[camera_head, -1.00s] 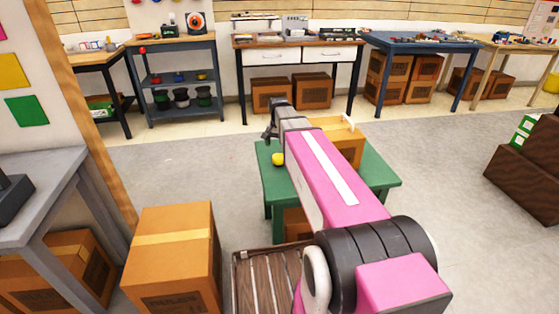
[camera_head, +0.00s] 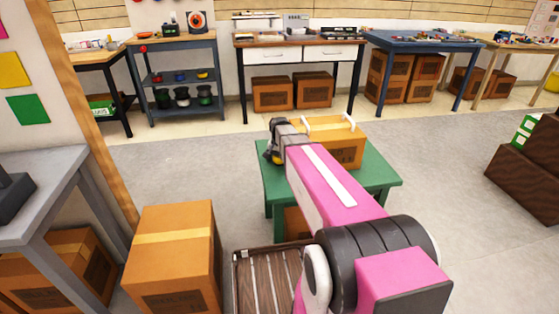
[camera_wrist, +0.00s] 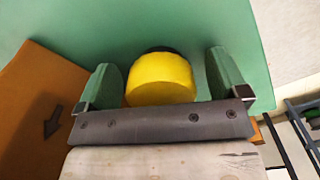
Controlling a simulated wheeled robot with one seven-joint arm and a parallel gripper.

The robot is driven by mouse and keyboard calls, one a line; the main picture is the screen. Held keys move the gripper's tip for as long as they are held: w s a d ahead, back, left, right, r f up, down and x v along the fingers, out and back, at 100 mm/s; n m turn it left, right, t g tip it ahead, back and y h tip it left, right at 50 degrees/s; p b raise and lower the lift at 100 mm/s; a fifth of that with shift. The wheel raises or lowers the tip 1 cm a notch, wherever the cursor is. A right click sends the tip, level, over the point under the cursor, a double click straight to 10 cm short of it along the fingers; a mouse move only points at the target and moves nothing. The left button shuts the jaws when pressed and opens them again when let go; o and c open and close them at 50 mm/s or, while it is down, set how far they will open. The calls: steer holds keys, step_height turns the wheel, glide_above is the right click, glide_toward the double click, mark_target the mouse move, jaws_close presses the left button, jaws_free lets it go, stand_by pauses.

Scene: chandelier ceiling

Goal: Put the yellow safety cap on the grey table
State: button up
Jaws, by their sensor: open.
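The yellow safety cap (camera_wrist: 160,80) is over the green table (camera_wrist: 170,20) in the wrist view, between my two green fingers. My gripper (camera_wrist: 162,62) is open around it, with a narrow gap on each side. A dark part shows behind the cap's far edge. In the head view my gripper (camera_head: 272,154) is at the left end of the green table (camera_head: 378,180) and mostly covers the cap. The grey table (camera_head: 42,160) stands at the left, with a dark object on its left edge.
An orange-brown box (camera_head: 345,148) with a light handle sits on the green table beside my gripper. A cardboard box (camera_head: 172,258) and a slatted wooden crate (camera_head: 268,285) stand in front. A wooden post (camera_head: 85,110) rises behind the grey table.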

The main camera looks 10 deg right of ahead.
steer(key=c, duration=1.1)
steer(key=shift+o, duration=0.2)
steer(key=shift+r, duration=0.1)
